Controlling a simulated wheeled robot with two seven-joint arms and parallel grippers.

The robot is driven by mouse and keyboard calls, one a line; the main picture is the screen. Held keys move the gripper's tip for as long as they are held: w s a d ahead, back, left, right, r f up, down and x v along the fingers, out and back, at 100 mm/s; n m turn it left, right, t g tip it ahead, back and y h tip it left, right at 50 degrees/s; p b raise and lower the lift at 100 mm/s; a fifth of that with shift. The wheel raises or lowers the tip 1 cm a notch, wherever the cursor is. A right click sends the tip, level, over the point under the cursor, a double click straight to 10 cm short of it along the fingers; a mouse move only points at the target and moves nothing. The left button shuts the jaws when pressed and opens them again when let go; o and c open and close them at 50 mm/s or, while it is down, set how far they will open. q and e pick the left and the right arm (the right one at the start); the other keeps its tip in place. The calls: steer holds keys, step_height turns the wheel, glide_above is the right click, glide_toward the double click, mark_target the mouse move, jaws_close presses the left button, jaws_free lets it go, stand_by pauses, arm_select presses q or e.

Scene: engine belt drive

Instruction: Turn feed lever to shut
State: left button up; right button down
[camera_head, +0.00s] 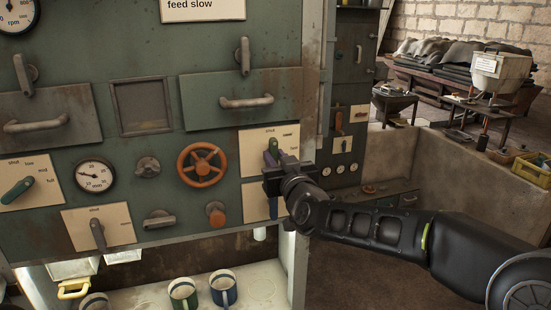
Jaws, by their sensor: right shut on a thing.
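My right gripper (274,174) is shut on a lever (272,148) on the green panel. My gripper hides the lever's lower part and pivot. No readable name shows beside this lever. My left gripper is not in view.
A sign (203,8) reads "feed slow". Mugs (223,291) stand on the shelf underneath. Open floor lies right of the panel.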

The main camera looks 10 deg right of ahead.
steer(key=c, duration=1.3)
jaws_free()
steer(key=shift+s+d+b, duration=0.15)
steer(key=shift+s+b, duration=0.2)
steer(key=shift+s, duration=1.6)
steer(key=shift+s+d+b, duration=0.1)
steer(key=shift+s+b, duration=0.2)
steer(key=shift+s, duration=1.65)
